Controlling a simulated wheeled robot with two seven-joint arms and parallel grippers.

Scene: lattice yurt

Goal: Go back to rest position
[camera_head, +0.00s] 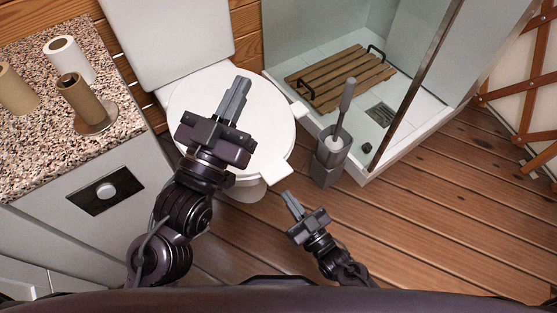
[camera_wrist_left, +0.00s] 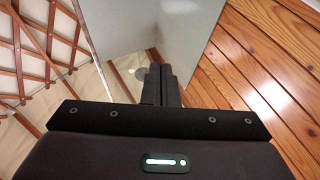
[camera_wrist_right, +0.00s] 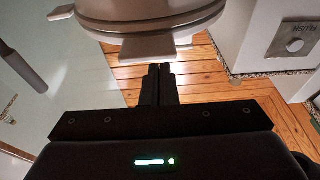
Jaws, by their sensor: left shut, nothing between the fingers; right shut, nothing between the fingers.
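My left gripper (camera_head: 236,100) is shut and empty, held above the closed white toilet lid (camera_head: 267,122) in the head view. Its shut fingers (camera_wrist_left: 160,84) also show in the left wrist view, with a glass panel and wooden planks beyond them. My right gripper (camera_head: 292,205) is shut and empty, lower down over the plank floor, in front of the toilet and left of the toilet brush holder. Its fingers (camera_wrist_right: 159,84) point toward the toilet base in the right wrist view. The left arm covers part of the toilet.
A speckled counter (camera_head: 30,150) at left holds paper rolls (camera_head: 68,58) and a brown tube (camera_head: 78,95) on a stand. A toilet brush (camera_head: 345,105) stands in a grey holder (camera_head: 328,165). A shower tray (camera_head: 415,110) holds a slatted wooden mat (camera_head: 345,75). Floor at right (camera_head: 450,215) is clear.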

